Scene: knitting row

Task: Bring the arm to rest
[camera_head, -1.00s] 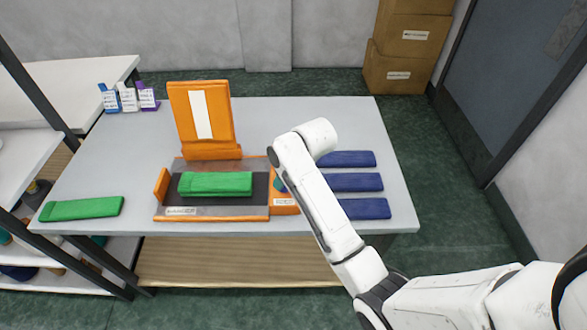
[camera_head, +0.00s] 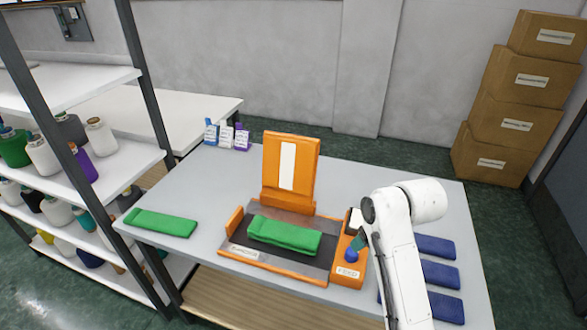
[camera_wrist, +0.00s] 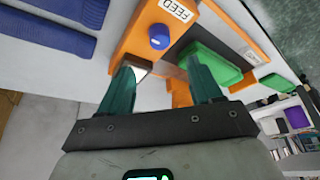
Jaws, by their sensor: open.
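My arm reaches over the right side of the table in the head view. My gripper (camera_wrist: 163,82) shows in the wrist view with its two teal fingers apart and nothing between them. In the head view it is mostly hidden behind my arm, with a teal finger (camera_head: 360,241) showing just above the orange feed panel (camera_head: 348,272). The panel also shows in the wrist view (camera_wrist: 130,45), beyond the fingers.
An orange machine (camera_head: 290,172) stands on the grey table (camera_head: 190,185) with a folded green textile (camera_head: 285,235) on its bed. Another green textile (camera_head: 160,223) lies left. Blue textiles (camera_head: 436,247) lie right of my arm. Shelves (camera_head: 75,85) stand left, boxes (camera_head: 516,80) back right.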

